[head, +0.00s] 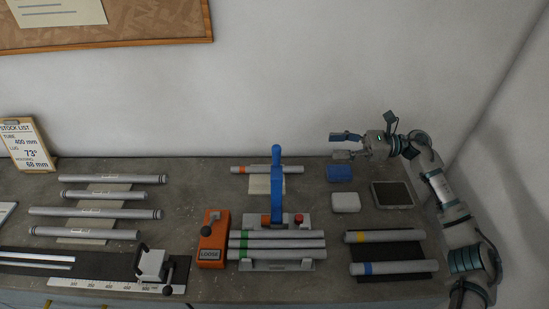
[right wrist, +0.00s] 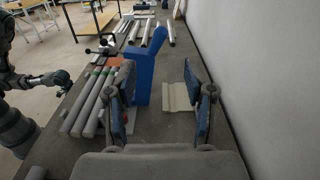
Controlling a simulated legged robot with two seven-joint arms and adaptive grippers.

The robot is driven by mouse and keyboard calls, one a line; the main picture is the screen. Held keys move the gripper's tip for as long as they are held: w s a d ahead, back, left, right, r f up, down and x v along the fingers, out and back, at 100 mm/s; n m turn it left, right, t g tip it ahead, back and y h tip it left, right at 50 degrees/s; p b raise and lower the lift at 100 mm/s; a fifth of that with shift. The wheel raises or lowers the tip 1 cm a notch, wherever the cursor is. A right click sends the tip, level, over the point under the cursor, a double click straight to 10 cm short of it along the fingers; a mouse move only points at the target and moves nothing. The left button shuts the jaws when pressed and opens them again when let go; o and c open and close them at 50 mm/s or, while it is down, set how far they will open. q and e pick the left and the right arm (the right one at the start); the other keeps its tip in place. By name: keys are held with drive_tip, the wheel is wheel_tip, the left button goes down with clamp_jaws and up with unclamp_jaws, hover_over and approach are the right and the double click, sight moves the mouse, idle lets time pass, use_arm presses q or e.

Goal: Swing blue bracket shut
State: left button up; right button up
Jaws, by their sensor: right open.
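The blue bracket (head: 277,190) stands upright at the grey jig, its tall arm pointing up, behind several grey tubes (head: 284,244) with green bands. In the right wrist view the blue bracket (right wrist: 150,65) rises just beyond and left of the space between my fingers. My right gripper (head: 341,146) is open and empty, above the back of the bench to the right of the bracket and apart from it. Its two blue-padded fingers (right wrist: 163,98) show spread in the right wrist view. My left gripper (right wrist: 62,79) shows small at the left of that view; its jaws are unclear.
An orange box marked LOOSE (head: 213,240) is left of the jig. Two banded tubes (head: 386,236) rest on a black mat. The wall stands behind the bench.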

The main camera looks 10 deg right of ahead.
sight(276, 148)
drive_tip(key=w+a, duration=0.1)
drive_tip(key=a, duration=0.4)
drive_tip(key=w+a+f, duration=0.1)
drive_tip(key=a, duration=0.5)
drive_tip(key=w+a, duration=0.1)
drive_tip(key=a, duration=0.4)
drive_tip(key=shift+w+a+f+p, duration=0.2)
drive_tip(key=shift+a+f+p, duration=0.1)
drive_tip(key=shift+p, duration=0.1)
drive_tip(key=shift+w+d+f, duration=0.1)
drive_tip(key=shift+d, duration=0.55)
drive_tip(key=shift+a, duration=0.3)
drive_tip(key=c, duration=0.5)
use_arm(q)
drive_tip(key=shift+d+f, duration=0.3)
drive_tip(key=shift+f, duration=0.35)
use_arm(e)
drive_tip(key=shift+a, duration=0.25)
clamp_jaws()
